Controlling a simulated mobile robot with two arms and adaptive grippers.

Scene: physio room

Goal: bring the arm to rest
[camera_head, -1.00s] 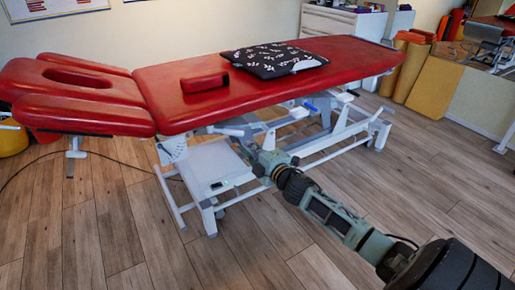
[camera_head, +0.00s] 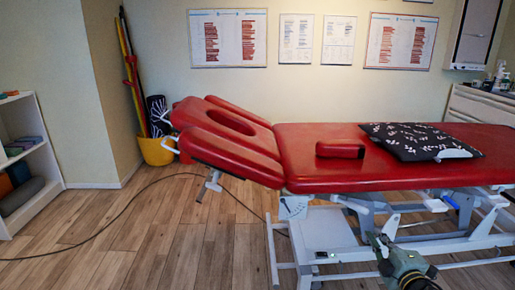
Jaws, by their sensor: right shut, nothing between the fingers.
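My right gripper (camera_head: 379,244) shows low in the head view, right of the middle, in front of the white frame under the red treatment table. It is shut with nothing in it. Only the end of my right arm, grey-green with a dark ring, rises from the bottom edge; the rest is out of the picture. The fingertips are small and hard to tell from the frame behind. I cannot tell whether they touch the frame. My left gripper is out of view.
The red treatment table (camera_head: 300,160) carries a small red cushion (camera_head: 340,150) and a black patterned pillow (camera_head: 410,140). A yellow bucket (camera_head: 156,151) stands in the corner, a white shelf (camera_head: 36,150) at left. A cable crosses the otherwise clear wooden floor (camera_head: 150,235).

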